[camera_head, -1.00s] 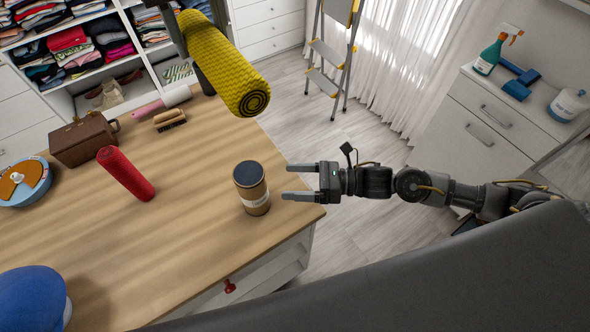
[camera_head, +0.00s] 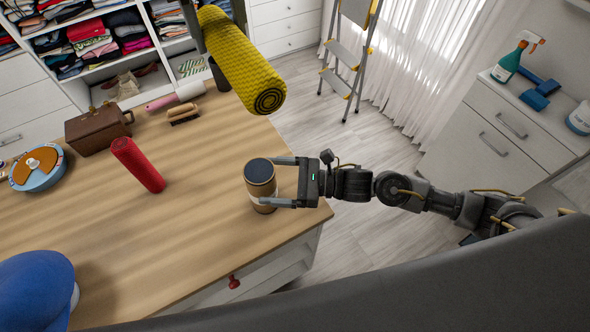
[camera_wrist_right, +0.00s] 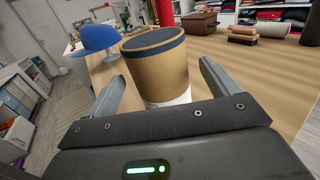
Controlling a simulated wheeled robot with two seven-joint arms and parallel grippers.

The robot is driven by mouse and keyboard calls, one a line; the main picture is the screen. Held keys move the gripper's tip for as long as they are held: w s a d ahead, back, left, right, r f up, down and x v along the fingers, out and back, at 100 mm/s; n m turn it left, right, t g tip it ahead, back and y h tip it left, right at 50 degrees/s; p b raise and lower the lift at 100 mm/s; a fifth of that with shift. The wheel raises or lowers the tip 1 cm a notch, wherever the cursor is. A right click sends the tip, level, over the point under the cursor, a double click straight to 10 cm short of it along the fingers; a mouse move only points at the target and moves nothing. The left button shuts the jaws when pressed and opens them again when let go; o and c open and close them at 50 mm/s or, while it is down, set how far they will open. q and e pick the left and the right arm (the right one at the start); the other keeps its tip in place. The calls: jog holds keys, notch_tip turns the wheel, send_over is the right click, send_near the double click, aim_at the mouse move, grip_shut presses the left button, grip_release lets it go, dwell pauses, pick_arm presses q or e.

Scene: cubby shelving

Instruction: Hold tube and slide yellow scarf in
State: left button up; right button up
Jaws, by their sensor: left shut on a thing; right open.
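The yellow scarf (camera_head: 240,60) is a knitted roll held up above the back of the table in the head view, tilted with its spiral end toward me. My left gripper (camera_head: 203,38) is shut on it; its fingers are mostly hidden behind the roll. The tube (camera_head: 262,190) is a brown cylinder with a dark top and a pale label, upright near the table's right edge. My right gripper (camera_head: 284,182) is open with its fingers on either side of the tube. The tube (camera_wrist_right: 158,68) also stands between the spread fingers in the right wrist view.
The tabletop around the tube is clear.

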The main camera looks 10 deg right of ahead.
aim_at(253, 179)
jog(key=shift+x, duration=2.55)
jog(key=shift+c, duration=0.4)
